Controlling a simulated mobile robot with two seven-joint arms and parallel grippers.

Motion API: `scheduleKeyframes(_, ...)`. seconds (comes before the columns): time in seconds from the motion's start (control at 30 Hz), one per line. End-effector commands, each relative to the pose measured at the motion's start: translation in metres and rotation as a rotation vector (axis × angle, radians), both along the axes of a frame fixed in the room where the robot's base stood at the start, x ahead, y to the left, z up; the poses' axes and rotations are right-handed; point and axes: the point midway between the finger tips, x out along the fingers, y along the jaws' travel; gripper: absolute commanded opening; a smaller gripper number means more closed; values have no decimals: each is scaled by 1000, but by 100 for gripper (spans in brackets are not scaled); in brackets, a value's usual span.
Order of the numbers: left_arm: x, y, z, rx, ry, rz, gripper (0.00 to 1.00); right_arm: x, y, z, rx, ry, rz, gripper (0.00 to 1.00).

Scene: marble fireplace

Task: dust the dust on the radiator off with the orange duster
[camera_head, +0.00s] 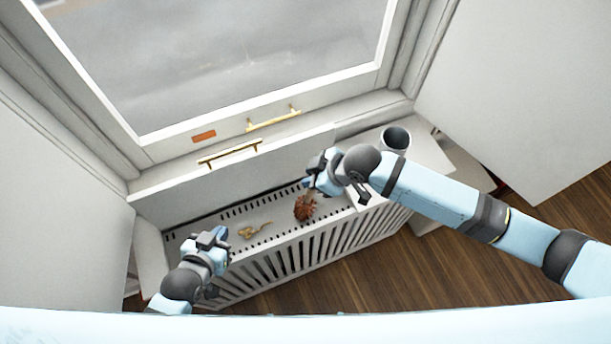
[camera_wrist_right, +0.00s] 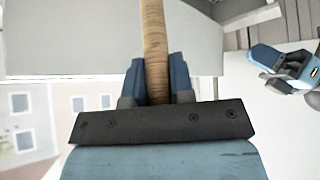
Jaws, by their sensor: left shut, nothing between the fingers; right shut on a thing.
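The white radiator (camera_head: 283,216) stands below the window, with slots along its top and slats on its front. A small yellowish patch of dust (camera_head: 255,230) lies on its top, left of the middle. My right gripper (camera_head: 314,184) is shut on the duster, whose orange-brown head (camera_head: 305,208) is over the radiator top, right of the dust; I cannot tell whether it touches. In the right wrist view its wooden handle (camera_wrist_right: 153,40) stands between the fingers (camera_wrist_right: 155,82). My left gripper (camera_head: 221,236) is shut and empty at the radiator's left end. It also shows in the right wrist view (camera_wrist_right: 268,60).
A grey cylindrical container (camera_head: 394,139) stands on the ledge to the right. Brass handles (camera_head: 230,153) and an orange-red block (camera_head: 203,136) are on the window frame and sill behind. White panels flank both sides. Wooden floor (camera_head: 430,265) lies in front.

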Motion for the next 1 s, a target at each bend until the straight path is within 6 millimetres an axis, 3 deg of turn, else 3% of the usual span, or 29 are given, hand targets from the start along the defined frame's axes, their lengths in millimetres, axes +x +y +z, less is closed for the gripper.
scheduleKeyframes(1.0, 0, 0, 10, 0, 1, 0, 0, 21, -51, -1, -1, -2, 0, 0)
